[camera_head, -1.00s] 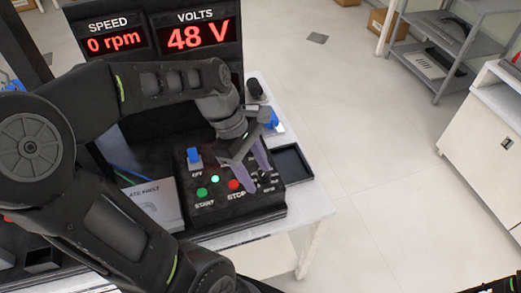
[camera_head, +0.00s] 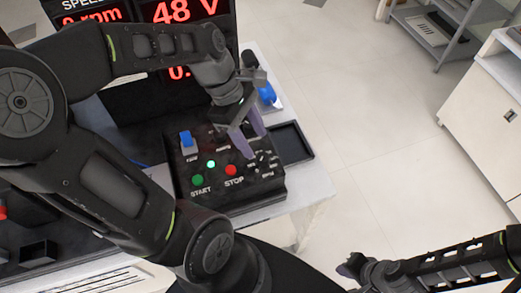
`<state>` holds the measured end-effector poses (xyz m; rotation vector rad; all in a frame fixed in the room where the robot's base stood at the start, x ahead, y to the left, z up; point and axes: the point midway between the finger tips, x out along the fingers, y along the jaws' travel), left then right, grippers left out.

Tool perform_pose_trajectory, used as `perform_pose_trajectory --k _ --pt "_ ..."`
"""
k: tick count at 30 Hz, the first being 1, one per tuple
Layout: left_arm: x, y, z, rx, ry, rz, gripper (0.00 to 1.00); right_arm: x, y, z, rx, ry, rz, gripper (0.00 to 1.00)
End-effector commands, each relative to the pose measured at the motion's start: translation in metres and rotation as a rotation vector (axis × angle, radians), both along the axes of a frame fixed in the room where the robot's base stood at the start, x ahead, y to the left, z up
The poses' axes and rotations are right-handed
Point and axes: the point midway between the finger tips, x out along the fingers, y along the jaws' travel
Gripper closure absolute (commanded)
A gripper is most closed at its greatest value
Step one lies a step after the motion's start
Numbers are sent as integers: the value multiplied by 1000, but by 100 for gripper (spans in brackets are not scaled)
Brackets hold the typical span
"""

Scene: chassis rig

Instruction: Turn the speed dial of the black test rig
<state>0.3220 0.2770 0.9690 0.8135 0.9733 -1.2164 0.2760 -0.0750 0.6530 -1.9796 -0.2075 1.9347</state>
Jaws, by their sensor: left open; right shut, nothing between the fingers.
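The black control box (camera_head: 225,192) of the test rig lies on a white table. It carries a blue switch (camera_head: 187,141), a lit green lamp (camera_head: 211,164), a green START button (camera_head: 197,180) and a red STOP button (camera_head: 231,170). The speed dial (camera_head: 262,158) is a small black knob with pale marks around it at the box's right side. My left gripper (camera_head: 248,148) is open, fingers pointing down just above and beside the dial; contact cannot be told. My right gripper (camera_head: 350,265) is shut and empty at the lower right, away from the box.
A display (camera_head: 175,15) behind the box reads 48 V, with the speed reading partly cut off. A shallow black tray (camera_head: 292,145) sits right of the box. A blue item (camera_head: 267,94) is behind my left gripper. Open floor and a shelf (camera_head: 425,25) lie to the right.

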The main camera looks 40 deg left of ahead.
Motion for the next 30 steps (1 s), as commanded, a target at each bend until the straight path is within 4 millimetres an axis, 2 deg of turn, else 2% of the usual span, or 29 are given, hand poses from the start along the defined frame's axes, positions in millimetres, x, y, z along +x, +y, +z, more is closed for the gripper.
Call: perform_pose_trajectory --k 3,9,13,21,30 --pt "0 -8 -19 -1 5 -2 49 0 0 -1 0 0 0 100" --pt "2 -18 -44 -1 3 -2 49 0 0 -2 1 -1 1 100" --pt "3 -21 -51 0 1 1 49 0 0 -2 1 -1 1 100" --pt "4 -21 -52 0 0 0 50 0 0 -2 1 -1 1 100" --pt "4 -21 -52 0 0 0 74 0 0 -2 1 -1 1 100"
